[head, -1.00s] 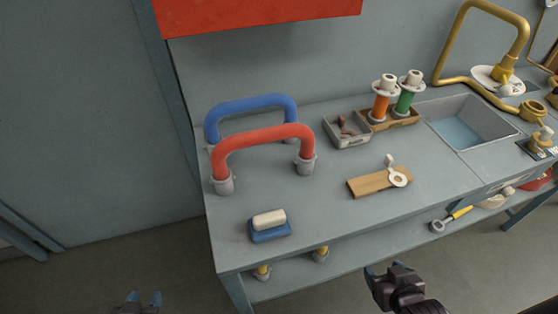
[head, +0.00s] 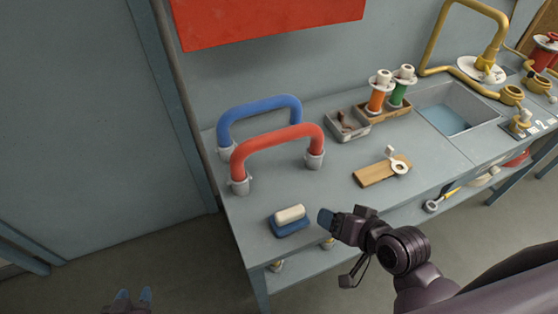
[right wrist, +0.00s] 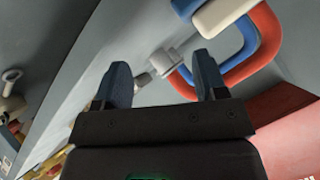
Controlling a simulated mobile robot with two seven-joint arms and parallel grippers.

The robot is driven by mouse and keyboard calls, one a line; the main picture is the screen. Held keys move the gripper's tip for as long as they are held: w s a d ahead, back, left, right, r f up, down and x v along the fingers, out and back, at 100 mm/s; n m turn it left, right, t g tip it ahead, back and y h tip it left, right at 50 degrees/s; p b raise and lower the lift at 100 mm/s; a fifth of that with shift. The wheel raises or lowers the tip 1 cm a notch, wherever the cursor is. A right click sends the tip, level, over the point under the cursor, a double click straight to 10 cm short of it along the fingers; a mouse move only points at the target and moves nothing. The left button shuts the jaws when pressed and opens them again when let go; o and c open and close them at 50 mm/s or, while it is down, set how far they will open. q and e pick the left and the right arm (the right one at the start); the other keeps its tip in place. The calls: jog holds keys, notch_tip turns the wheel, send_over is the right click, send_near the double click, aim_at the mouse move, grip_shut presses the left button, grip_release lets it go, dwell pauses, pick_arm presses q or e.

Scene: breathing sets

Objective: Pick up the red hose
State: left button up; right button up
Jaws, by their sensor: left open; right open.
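The red hose (head: 278,138) is an arch standing on the bench, with a grey cuff at each end. The blue hose (head: 258,108) arches just behind it. My right gripper (head: 326,218) is open and empty, near the bench's front edge, right of the soap and apart from the red hose. In the right wrist view its two fingers (right wrist: 163,82) are spread, and the red hose (right wrist: 268,45) shows beyond them at the upper right, partly hidden. My left gripper (head: 134,296) is open and empty at the bottom left, low and off the bench.
A white block on a blue dish (head: 290,227) sits in front of the red hose. A wooden board with a white ring (head: 372,174), a grey tray (head: 347,128) and orange and green spools stand to the right. A red panel (head: 260,18) hangs above. The bench between is clear.

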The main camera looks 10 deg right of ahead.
aim_at(284, 141)
jog(key=w+a+r+m+t+y, duration=0.1)
jog(key=w+a+r+m+y, duration=0.1)
jog(key=w+r, duration=0.1)
jog(key=w+a+r+m+t, duration=0.1)
jog(key=shift+w+a+r+m+t+y, duration=0.2)
jog(key=shift+w+m+t+y, duration=0.1)
jog(key=shift+y, duration=0.1)
jog(key=w+a+r+m+t, duration=0.1)
jog(key=w+m, duration=0.1)
jog(key=w, duration=0.2)
jog(key=w+a+r+m+t+p, duration=0.1)
jog(key=w+a+r, duration=0.1)
jog(key=w, duration=0.2)
jog(key=w+a+r+m+t+y+p, duration=0.1)
jog(key=w+a+r+m, duration=0.1)
jog(key=w, duration=0.2)
jog(key=shift+w+a+m, duration=0.25)
jog(key=shift+w+m, duration=0.05)
jog(key=shift+w, duration=0.1)
jog(key=shift+w+a, duration=0.2)
jog(key=shift+w, duration=0.15)
jog(key=c, duration=0.4)
grip_shut()
